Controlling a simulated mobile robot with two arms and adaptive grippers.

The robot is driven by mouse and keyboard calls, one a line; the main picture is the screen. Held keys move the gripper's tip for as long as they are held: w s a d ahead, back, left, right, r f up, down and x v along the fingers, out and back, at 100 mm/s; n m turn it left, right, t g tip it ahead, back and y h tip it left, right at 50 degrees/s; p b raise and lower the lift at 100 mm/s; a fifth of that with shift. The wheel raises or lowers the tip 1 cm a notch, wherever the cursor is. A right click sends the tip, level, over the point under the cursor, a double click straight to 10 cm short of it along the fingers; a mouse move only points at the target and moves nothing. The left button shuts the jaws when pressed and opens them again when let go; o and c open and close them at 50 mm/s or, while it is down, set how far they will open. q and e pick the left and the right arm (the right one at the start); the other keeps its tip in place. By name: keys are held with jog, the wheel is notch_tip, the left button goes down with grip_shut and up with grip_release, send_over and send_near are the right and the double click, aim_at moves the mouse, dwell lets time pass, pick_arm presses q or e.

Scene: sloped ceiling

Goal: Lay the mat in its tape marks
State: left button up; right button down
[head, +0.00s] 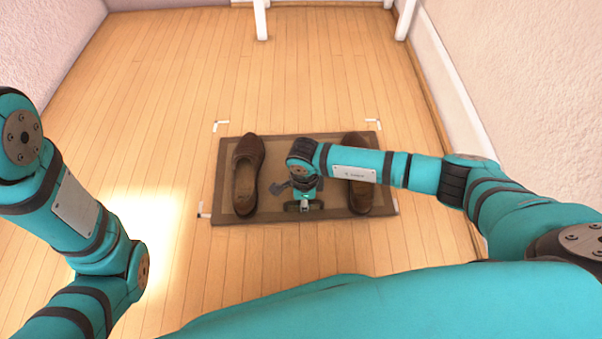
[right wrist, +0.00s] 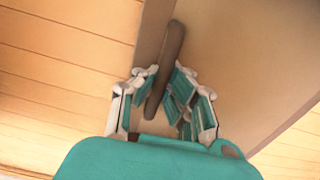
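The brown mat (head: 290,218), with a darker border, lies flat on the wooden floor and also shows in the right wrist view (right wrist: 225,50). White tape marks show beyond its far corners at left (head: 221,125) and right (head: 373,123). Another mark (head: 203,212) is by its near left corner; the near right one is partly covered. The mat sits nearer to me than the far marks. My right gripper (right wrist: 163,72) is low over its near middle, fingers closed against both sides of a raised brown strip (right wrist: 174,40). My left arm is at the left; its gripper is out of view.
A brown shoe (head: 246,175) stands on the mat's left part. Another brown shoe (head: 357,198) stands on its right part, partly behind my right arm. White furniture legs (head: 260,20) stand at the back. Floor to the left is clear; a wall (head: 445,75) rises at right.

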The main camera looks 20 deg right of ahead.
jog(key=shift+w+a+b, duration=0.1)
jog(key=shift+w+b, duration=0.4)
jog(key=shift+w, duration=0.35)
jog(key=shift+w+r+b, duration=0.1)
jog(key=shift+w+b, duration=0.8)
jog(key=shift+w, duration=0.65)
jog(key=c, duration=2)
grip_release()
jog(key=o, duration=0.6)
jog(key=shift+s, duration=0.2)
notch_tip(320, 180, up, 9)
jog(key=p, duration=0.8)
jog(key=shift+w, duration=0.1)
